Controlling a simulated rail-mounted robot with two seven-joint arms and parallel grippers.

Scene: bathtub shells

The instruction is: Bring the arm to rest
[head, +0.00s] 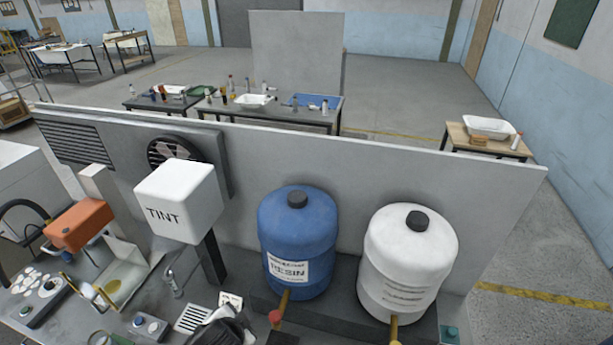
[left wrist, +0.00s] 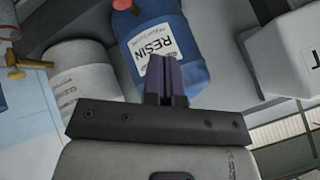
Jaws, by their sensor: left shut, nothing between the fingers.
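My left gripper (left wrist: 162,68) shows in the left wrist view with its two dark fingers pressed together and nothing between them. In the head view the same blue drum (head: 297,235) stands upright near the middle. A dark, partly cut-off shape at the bottom edge, left of the drum, appears to be part of my left arm. Whether the fingertips touch the drum I cannot tell. My right gripper is in neither view.
A white TINT box (head: 180,200) and an orange device (head: 78,224) stand at the left. A low grey wall (head: 360,165) runs behind. Tables with basins stand beyond it.

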